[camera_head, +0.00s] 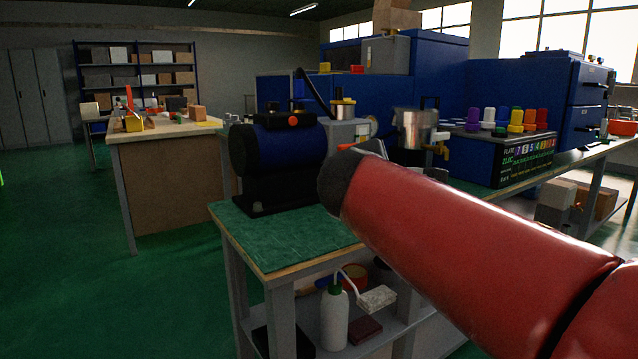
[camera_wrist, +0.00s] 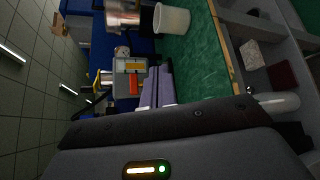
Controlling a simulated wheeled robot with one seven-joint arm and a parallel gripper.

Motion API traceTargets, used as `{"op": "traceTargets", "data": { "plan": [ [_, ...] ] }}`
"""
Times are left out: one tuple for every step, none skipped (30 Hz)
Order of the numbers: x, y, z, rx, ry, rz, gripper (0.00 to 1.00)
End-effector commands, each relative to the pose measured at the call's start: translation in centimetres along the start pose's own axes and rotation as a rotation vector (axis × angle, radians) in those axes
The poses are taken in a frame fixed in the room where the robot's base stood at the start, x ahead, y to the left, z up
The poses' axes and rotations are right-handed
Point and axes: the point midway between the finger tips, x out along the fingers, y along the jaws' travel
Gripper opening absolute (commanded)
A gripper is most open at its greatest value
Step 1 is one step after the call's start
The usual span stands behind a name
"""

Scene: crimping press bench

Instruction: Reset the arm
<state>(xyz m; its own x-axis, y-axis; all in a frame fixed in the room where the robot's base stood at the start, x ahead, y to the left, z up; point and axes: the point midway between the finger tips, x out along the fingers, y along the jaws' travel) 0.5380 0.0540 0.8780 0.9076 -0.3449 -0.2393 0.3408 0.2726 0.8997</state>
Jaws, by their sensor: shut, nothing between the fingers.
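My red arm (camera_head: 450,235) reaches from the lower right over the green-topped bench (camera_head: 280,238) in the head view. My gripper is mostly or wholly hidden behind the arm there. In the wrist view, which is turned on its side, my gripper (camera_wrist: 158,75) shows two pale purple-grey fingers close together, with nothing held between them. The fingers point toward the equipment on the bench. I cannot tell how far they are from it.
A dark blue and black machine (camera_head: 280,150) stands on the bench left of my arm. A white bottle (camera_head: 334,318) stands on the lower shelf. Green floor at left is open.

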Motion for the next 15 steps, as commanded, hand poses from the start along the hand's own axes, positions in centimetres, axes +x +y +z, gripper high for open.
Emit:
{"op": "traceTargets", "data": {
  "plan": [
    [-1.2, -2.7, 2.7, 0.148, -0.003, -0.103, 0.00],
    [-1.8, -4.7, 3.6, 0.241, -0.004, -0.165, 0.00],
    [-2.9, -7.4, 4.7, 0.366, -0.010, -0.247, 0.00],
    [-3.7, -9.5, 5.4, 0.463, -0.017, -0.310, 0.00],
    [-4.7, -11.5, 5.9, 0.558, -0.027, -0.370, 0.00],
    [-6.1, -14.1, 6.3, 0.687, -0.044, -0.449, 0.00],
    [-7.2, -15.9, 6.6, 0.784, -0.058, -0.507, 0.00],
    [-8.3, -17.7, 6.7, 0.877, -0.075, -0.562, 0.00],
    [-9.8, -19.8, 6.6, 0.998, -0.099, -0.631, 0.00],
    [-10.9, -21.2, 6.5, 1.082, -0.117, -0.679, 0.00],
    [-11.9, -22.6, 6.3, 1.162, -0.135, -0.723, 0.00],
    [-13.1, -24.0, 6.0, 1.258, -0.158, -0.775, 0.00],
    [-13.9, -25.0, 5.7, 1.323, -0.174, -0.810, 0.00],
    [-14.6, -25.8, 5.4, 1.380, -0.190, -0.842, 0.00],
    [-15.4, -26.7, 5.0, 1.445, -0.207, -0.877, 0.00]
  ]
}}
